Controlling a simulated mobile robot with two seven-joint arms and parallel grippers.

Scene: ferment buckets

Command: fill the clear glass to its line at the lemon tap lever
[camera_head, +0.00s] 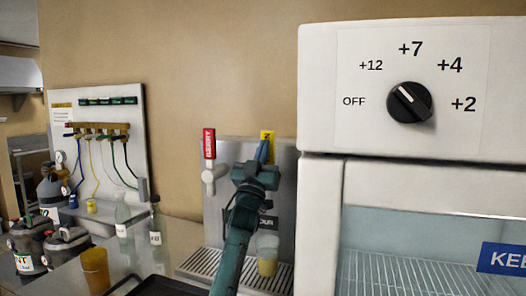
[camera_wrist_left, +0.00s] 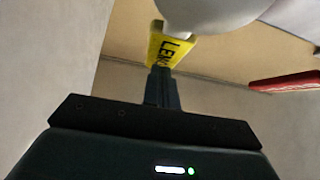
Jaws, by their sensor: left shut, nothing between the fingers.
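The yellow lemon tap lever (camera_head: 267,134) stands on the right of the tap panel. Its partly hidden lettering also shows in the left wrist view (camera_wrist_left: 168,48). My left gripper (camera_head: 263,152) is shut and empty, its fingertips right at the lever; in the left wrist view the fingers (camera_wrist_left: 162,88) point at it and overlap its lower end. I cannot tell whether they touch. The clear glass (camera_head: 268,243) stands upright below on the drip tray (camera_head: 205,263), partly behind my forearm, with yellow liquid in its lower part. Its line is too small to make out. My right gripper is not in view.
A red cherry tap lever (camera_head: 209,144) is left of my gripper. A white fridge (camera_head: 318,90) with a dial stands close on the right. An amber cup (camera_head: 95,268), two bottles and a black tray (camera_head: 165,287) are on the counter at left.

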